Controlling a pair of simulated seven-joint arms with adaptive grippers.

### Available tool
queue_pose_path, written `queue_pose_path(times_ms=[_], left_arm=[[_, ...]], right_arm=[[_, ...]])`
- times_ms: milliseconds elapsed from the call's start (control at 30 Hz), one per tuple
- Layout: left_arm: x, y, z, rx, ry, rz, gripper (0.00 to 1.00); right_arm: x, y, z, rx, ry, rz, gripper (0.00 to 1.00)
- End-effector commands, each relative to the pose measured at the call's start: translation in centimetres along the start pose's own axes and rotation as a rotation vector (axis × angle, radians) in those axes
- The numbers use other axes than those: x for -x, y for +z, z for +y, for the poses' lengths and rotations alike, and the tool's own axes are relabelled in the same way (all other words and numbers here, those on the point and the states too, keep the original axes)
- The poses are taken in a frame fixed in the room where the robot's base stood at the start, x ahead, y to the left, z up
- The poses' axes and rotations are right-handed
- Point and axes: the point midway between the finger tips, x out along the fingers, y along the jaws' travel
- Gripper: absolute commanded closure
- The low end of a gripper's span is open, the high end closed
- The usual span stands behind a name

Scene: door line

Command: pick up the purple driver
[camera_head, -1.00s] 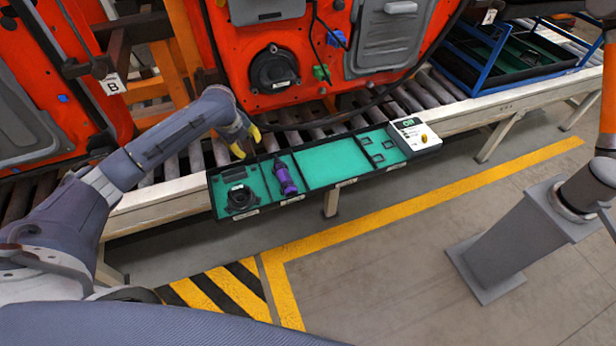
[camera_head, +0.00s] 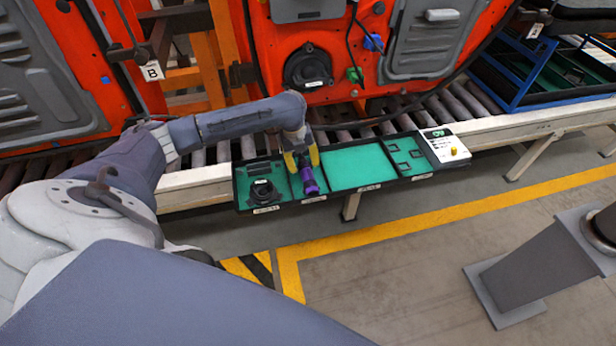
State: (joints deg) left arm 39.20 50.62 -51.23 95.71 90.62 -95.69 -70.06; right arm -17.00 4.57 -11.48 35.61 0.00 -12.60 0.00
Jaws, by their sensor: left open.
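The purple driver (camera_head: 310,183) lies in a narrow compartment of the black tray with green lining (camera_head: 352,187), on the front edge of the roller conveyor. My right gripper is out of view.
A round black part (camera_head: 263,191) sits in the compartment left of the driver. A white device (camera_head: 446,147) is at the tray's right end. Orange door panels (camera_head: 330,80) stand behind the conveyor. A blue rack (camera_head: 535,75) is at the back right.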

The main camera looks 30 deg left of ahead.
Motion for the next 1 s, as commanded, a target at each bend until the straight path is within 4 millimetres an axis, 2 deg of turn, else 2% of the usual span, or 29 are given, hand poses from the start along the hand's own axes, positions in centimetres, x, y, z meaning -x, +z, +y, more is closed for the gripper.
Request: queue_pose_path(times_ms=[33, 200, 500, 800, 1000], left_arm=[[-0.9, -0.1, 0.0, 0.001, 0.001, 0.001, 0.55], [-2.9, 0.0, 0.0, 0.001, 0.000, 0.001, 0.55], [-4.3, 0.0, 0.0, 0.000, 0.000, 0.000, 0.55], [-7.8, -0.1, -0.1, 0.002, 0.000, 0.001, 0.55], [-9.0, 0.0, -0.2, 0.001, -0.001, -0.001, 0.55]], right_arm=[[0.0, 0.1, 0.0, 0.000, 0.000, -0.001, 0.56], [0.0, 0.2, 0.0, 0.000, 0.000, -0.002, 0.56], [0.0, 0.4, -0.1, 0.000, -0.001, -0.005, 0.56], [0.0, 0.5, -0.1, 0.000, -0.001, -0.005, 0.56], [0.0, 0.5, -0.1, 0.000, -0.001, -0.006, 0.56]])
